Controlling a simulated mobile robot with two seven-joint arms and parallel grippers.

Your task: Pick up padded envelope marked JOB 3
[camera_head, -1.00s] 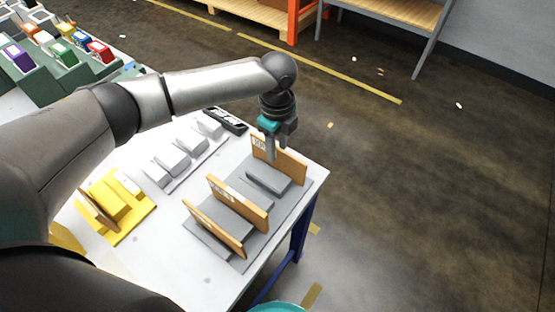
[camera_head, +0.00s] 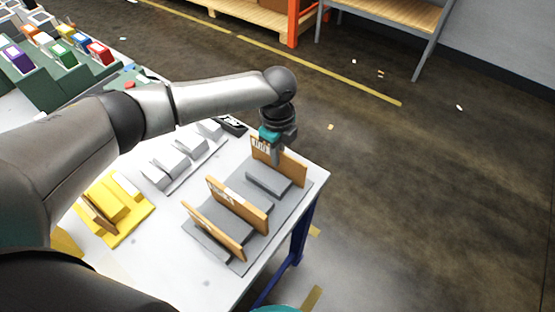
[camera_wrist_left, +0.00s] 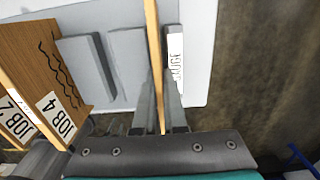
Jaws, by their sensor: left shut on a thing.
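A tan upright envelope (camera_head: 293,169) stands at the far end of the grey rack (camera_head: 222,246). My left gripper (camera_head: 277,154) is at its top edge and shut on it. In the left wrist view the envelope (camera_wrist_left: 153,50) shows edge-on between the two fingers (camera_wrist_left: 163,115). A white label (camera_wrist_left: 175,60) beside it reads partly as JOB; its number is unclear. Two more tan envelopes stand in the rack, a middle one (camera_head: 247,208) and a near one (camera_head: 215,231). In the wrist view, labels read JOB 4 (camera_wrist_left: 56,118) and JOB 2 (camera_wrist_left: 15,122).
The rack stands on a white table (camera_head: 205,278) near its right edge. A yellow holder (camera_head: 122,215) and a white holder with grey blocks (camera_head: 172,162) lie to the left. A black item (camera_head: 233,124) is behind. Open floor lies right of the table.

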